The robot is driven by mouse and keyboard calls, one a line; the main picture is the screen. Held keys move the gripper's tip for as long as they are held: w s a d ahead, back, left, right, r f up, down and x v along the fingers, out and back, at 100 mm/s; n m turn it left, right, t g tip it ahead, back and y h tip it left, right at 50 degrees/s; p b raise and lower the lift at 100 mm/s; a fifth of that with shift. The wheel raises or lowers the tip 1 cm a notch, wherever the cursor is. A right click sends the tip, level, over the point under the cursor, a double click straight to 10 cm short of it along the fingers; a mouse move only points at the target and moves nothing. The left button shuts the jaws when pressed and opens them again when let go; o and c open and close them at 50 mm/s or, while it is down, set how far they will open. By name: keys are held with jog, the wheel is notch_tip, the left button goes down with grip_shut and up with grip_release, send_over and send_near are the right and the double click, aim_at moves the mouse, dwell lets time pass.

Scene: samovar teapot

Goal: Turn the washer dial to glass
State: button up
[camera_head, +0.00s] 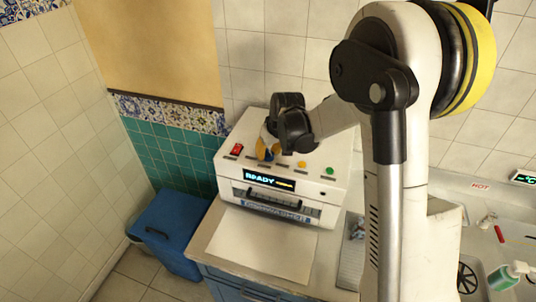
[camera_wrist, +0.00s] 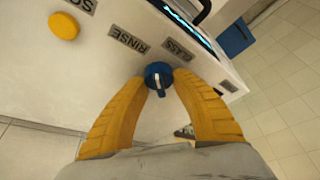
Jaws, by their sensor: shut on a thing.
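The washer (camera_head: 235,178) is a white box on the counter, its lit display (camera_head: 268,181) reading READY. Its dial (camera_wrist: 158,72) is a small blue knob with a pale pointer, which points down in the wrist view. Upside-down labels RINSE (camera_wrist: 128,40) and GLASS (camera_wrist: 178,49) are printed beside the dial, above it to the left and right in that view. My gripper (camera_wrist: 161,84) has its yellow fingers shut on the dial, one on each side. In the head view, my gripper (camera_head: 268,151) is at the washer's top panel and mostly hides the dial.
The panel also carries a red switch (camera_head: 237,149), a yellow button (camera_head: 302,164) and a green button (camera_head: 329,170). A blue bin (camera_head: 170,228) stands on the floor to the left. The sink area with a soap bottle (camera_head: 508,276) lies right.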

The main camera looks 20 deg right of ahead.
jog(key=m+h+b, duration=0.2)
jog(key=m, duration=0.3)
jog(key=shift+f, duration=0.1)
jog(key=shift+d+m+h+b, duration=0.1)
jog(key=shift+m+h+b, duration=0.6)
jog(key=shift+m, duration=1.4)
jog(key=shift+s+g, duration=0.1)
jog(key=shift+g, duration=0.3)
jog(key=o, duration=1.2)
jog(key=v, duration=1.2)
